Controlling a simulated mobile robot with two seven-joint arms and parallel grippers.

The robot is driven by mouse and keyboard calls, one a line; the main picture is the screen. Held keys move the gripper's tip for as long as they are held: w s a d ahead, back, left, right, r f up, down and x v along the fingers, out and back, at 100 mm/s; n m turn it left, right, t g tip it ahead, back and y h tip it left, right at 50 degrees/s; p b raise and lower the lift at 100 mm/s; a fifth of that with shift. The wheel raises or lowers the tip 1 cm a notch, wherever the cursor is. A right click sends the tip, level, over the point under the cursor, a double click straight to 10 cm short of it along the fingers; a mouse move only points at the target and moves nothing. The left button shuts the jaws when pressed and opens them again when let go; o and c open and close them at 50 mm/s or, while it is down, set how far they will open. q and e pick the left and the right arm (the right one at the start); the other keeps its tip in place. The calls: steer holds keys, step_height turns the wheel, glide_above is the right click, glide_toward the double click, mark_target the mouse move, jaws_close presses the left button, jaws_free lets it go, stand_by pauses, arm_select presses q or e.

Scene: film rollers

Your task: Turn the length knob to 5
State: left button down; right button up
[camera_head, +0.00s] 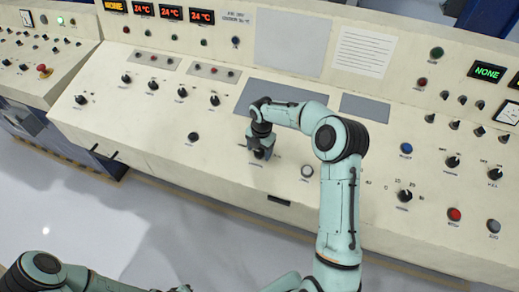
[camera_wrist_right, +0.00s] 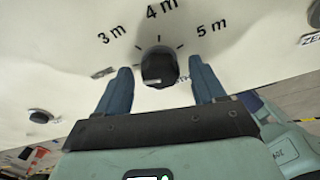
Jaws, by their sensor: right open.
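The length knob (camera_wrist_right: 159,67) is a dark round knob on the cream panel. In the right wrist view, the marks 3 m, 4 m and 5 m curve around its far side, with short tick lines. A small pale mark shows at its near edge, but I cannot tell which length the knob points to. My right gripper (camera_wrist_right: 160,64) is open, with one blue finger on each side of the knob and a visible gap on both sides. In the head view, my right gripper (camera_head: 260,142) hangs over the knob, largely covering it. My left gripper is out of view.
The cream console (camera_head: 225,120) spans the view. Near the knob are a dark knob (camera_head: 193,137) to the left and a pale round button (camera_head: 307,171) to the right. A blue button (camera_head: 406,148) and several other knobs stand further right.

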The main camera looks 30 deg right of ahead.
steer(key=c, duration=1.1)
steer(key=shift+o, duration=0.2)
